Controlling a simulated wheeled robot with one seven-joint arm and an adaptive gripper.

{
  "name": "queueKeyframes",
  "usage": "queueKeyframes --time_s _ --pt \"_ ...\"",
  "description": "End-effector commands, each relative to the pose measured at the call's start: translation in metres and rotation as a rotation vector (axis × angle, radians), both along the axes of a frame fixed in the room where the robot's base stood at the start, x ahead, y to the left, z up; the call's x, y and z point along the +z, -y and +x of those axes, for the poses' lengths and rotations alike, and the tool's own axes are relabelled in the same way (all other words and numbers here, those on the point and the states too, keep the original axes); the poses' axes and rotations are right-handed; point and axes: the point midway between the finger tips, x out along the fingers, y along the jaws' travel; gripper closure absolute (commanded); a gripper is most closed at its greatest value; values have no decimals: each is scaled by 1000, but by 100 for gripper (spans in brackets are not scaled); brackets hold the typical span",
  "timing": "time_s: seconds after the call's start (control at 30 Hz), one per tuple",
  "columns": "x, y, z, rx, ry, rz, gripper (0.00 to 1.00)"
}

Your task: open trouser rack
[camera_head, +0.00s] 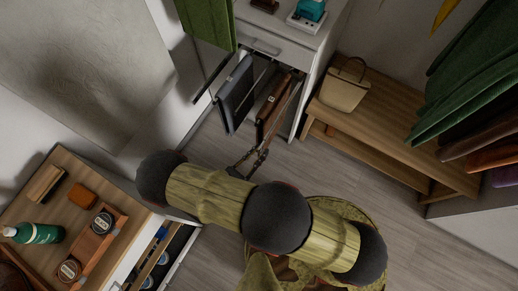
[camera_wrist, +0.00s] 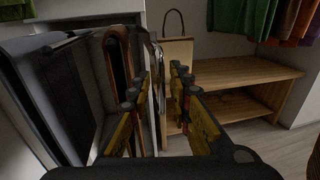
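The trouser rack (camera_head: 262,68) stands out from the white cabinet below a drawer, with dark grey trousers (camera_head: 235,94) and brown trousers (camera_head: 272,104) hanging from it. In the wrist view the grey trousers (camera_wrist: 62,98) are at the left and the brown ones (camera_wrist: 118,58) are just beyond my left finger. My gripper (camera_head: 250,160) is in front of the rack, low over the floor. In the wrist view its yellow fingers (camera_wrist: 157,88) are apart, with a thin metallic rack part (camera_wrist: 156,62) showing between them. I cannot tell whether either finger touches it.
A wooden bench (camera_head: 370,123) with a beige handbag (camera_head: 344,90) stands right of the cabinet. Green clothes (camera_head: 470,85) hang at the far right. A wooden-topped cabinet (camera_head: 60,205) with an open drawer (camera_head: 165,255) is at lower left. Grey floor (camera_head: 205,145) lies between.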

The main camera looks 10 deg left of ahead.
Motion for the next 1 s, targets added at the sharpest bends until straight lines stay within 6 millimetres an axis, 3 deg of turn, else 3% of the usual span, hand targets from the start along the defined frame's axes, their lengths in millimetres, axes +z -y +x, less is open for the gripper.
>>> queueKeyframes --time_s 0.3,0.47,1.0 --pt "0 1 0 -1 -1 -1 76" --pt "10 0 0 -1 0 0 76" --pt "89 0 0 0 0 0 76"
